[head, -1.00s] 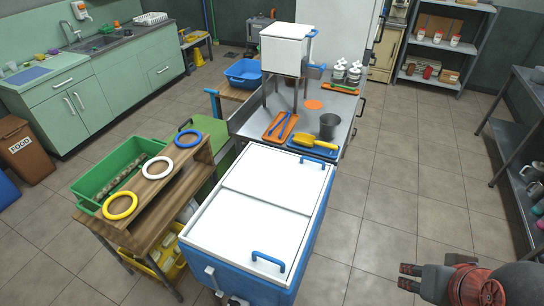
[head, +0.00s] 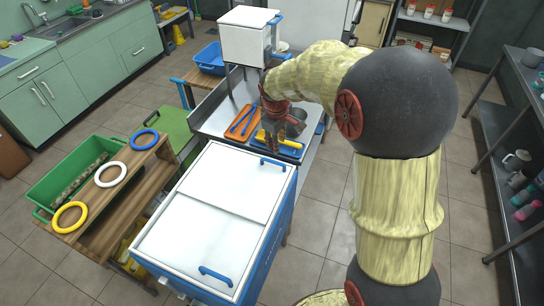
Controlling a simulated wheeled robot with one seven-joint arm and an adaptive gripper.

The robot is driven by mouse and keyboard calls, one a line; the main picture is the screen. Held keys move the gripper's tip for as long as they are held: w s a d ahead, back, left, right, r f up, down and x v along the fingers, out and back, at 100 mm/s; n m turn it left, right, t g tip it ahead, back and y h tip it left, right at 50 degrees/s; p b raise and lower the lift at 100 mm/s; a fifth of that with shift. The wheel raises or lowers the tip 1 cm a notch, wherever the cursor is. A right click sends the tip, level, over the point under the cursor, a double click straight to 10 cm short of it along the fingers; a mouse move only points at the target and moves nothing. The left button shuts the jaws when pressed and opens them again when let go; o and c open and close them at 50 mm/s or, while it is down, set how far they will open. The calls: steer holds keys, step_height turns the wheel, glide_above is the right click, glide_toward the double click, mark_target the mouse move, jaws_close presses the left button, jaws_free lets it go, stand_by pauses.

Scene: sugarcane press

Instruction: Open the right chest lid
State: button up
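The blue chest (head: 262,246) stands in the middle with two closed white lids. The far lid (head: 235,180) has a blue handle (head: 272,162) near its right far corner. The near lid (head: 190,240) has a blue handle (head: 216,273) near its right near corner. Which one counts as the right lid is not marked. My gripper (head: 275,148) points down just beyond the far lid's handle, and in the picture its fingertips come close above it. Its fingers look apart with nothing between them. Contact with the handle cannot be made out.
A steel table (head: 213,121) adjoins the chest's far end, holding an orange tray (head: 237,130) and a yellow scoop (head: 285,142). A white box (head: 245,42) stands on legs above it. A wooden stand (head: 92,225) with rings is left. My arm covers much of the right floor.

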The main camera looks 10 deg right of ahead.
mark_target(273, 161)
steer(key=w+f, duration=0.2)
steer(key=f, duration=0.3)
steer(key=w+f+n, duration=0.1)
steer(key=w+f, duration=0.2)
steer(key=f, duration=0.3)
steer(key=w+f+n, duration=0.1)
steer(key=w+f, duration=0.1)
steer(key=f, duration=0.4)
steer(key=shift+w+f+g+b, duration=0.15)
steer(key=shift+w+g+b, duration=0.05)
steer(key=shift+g+b, duration=0.2)
steer(key=shift+c, duration=0.3)
jaws_close()
